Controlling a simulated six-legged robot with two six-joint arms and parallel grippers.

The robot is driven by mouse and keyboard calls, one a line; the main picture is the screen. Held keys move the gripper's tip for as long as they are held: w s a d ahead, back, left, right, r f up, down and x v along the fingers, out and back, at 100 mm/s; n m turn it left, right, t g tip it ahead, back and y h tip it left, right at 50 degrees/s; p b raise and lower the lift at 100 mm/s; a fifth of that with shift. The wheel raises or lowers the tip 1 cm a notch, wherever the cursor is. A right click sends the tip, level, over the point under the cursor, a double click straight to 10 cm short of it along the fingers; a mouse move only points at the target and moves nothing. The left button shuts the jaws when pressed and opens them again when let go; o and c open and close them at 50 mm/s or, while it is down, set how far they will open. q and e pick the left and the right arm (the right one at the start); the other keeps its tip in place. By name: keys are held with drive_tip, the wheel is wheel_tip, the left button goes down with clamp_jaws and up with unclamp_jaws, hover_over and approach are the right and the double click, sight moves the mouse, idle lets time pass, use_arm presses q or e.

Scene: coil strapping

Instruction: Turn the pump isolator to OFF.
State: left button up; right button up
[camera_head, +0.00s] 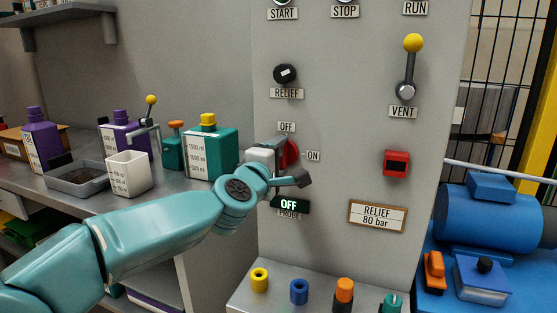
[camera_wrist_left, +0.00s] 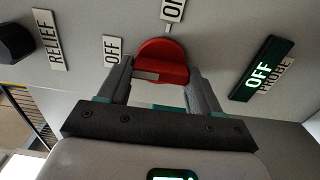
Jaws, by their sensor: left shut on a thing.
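The pump isolator is a red rotary knob (camera_head: 292,153) on the grey panel, with an OFF label (camera_head: 287,127) above it and an ON label (camera_head: 313,155) to its right. My left gripper (camera_head: 279,152) is at the knob and partly covers it. In the left wrist view the red knob (camera_wrist_left: 163,58) sits between the two fingers of my left gripper (camera_wrist_left: 160,82), which is shut on it. The OFF label (camera_wrist_left: 112,50) lies left of the knob there, and the ON label (camera_wrist_left: 172,9) above it. I cannot tell exactly where the knob points. My right gripper is not in view.
A lit green OFF display (camera_head: 289,204) marked PROBE is just below the knob. A black RELIEF knob (camera_head: 285,74), a yellow-tipped VENT lever (camera_head: 411,65) and a red switch (camera_head: 397,163) are nearby. Bottles and a tray (camera_head: 77,181) stand on the left bench.

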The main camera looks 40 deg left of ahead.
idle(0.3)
use_arm(q)
drive_tip(key=o, duration=1.1)
drive_tip(key=shift+c, duration=0.2)
drive_tip(key=shift+s, duration=0.1)
drive_tip(key=p+v, duration=0.3)
drive_tip(key=v, duration=1.3)
drive_tip(key=shift+s+d, duration=0.1)
drive_tip(key=shift+d, duration=0.05)
